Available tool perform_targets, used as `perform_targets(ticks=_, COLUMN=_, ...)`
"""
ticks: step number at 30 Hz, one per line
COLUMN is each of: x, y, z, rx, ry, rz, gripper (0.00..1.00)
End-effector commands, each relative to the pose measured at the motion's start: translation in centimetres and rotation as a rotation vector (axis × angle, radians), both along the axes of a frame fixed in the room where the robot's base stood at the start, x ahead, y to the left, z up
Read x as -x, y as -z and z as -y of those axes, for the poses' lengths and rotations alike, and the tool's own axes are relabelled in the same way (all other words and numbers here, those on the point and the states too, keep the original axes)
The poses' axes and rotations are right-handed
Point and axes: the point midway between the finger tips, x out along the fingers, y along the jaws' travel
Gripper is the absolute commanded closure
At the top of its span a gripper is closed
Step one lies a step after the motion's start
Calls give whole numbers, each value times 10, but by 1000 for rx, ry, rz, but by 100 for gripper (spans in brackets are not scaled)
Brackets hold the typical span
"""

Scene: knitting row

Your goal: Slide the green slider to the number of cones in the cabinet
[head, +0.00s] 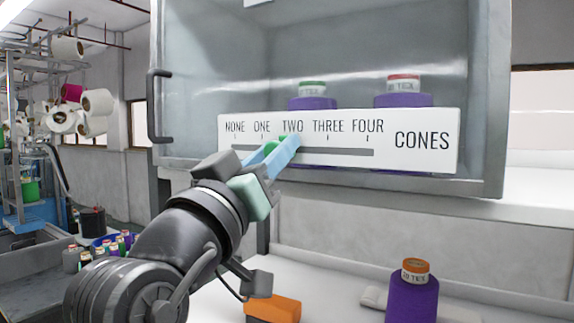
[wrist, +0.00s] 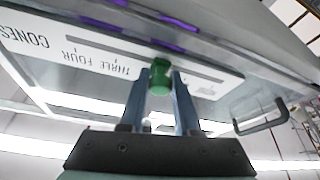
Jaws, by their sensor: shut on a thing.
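The green slider (wrist: 160,77) sits between the two blue fingers of my gripper (wrist: 160,82), which is shut on it. In the head view the green slider (head: 272,144) shows only in part behind the fingers of my gripper (head: 283,147), just below and left of the word TWO. The white scale panel (head: 420,155) reads NONE, ONE, TWO, THREE, FOUR, CONES, with a grey slot below the words. Behind it, in the open-fronted cabinet (head: 484,90), I see two purple cones (head: 312,103) (head: 403,99), their lower parts hidden by the panel.
A purple cone with an orange top (head: 412,295) and an orange block (head: 272,308) are on the white surface below the cabinet. A dark handle (head: 154,105) sticks out at the cabinet's left. Knitting machinery and small cones stand far left.

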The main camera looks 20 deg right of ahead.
Motion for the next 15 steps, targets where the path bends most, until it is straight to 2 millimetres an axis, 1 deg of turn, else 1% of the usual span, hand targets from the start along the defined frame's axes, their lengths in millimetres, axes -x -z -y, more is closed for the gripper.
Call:
perform_targets(ticks=7, x=-2, y=3, z=-1, rx=-1, ry=-2, rz=-8, gripper=100)
perform_targets(ticks=8, x=-2, y=3, z=-1, rx=-1, ry=-2, rz=-8, gripper=65)
perform_targets(ticks=12, x=-2, y=2, z=0, rx=-1, ry=-1, rz=-7, gripper=40)
perform_targets(ticks=13, x=-2, y=2, z=0, rx=-1, ry=-1, rz=-7, gripper=38)
perform_targets(ticks=15, x=-2, y=2, z=0, rx=-1, ry=-1, rz=-7, gripper=38)
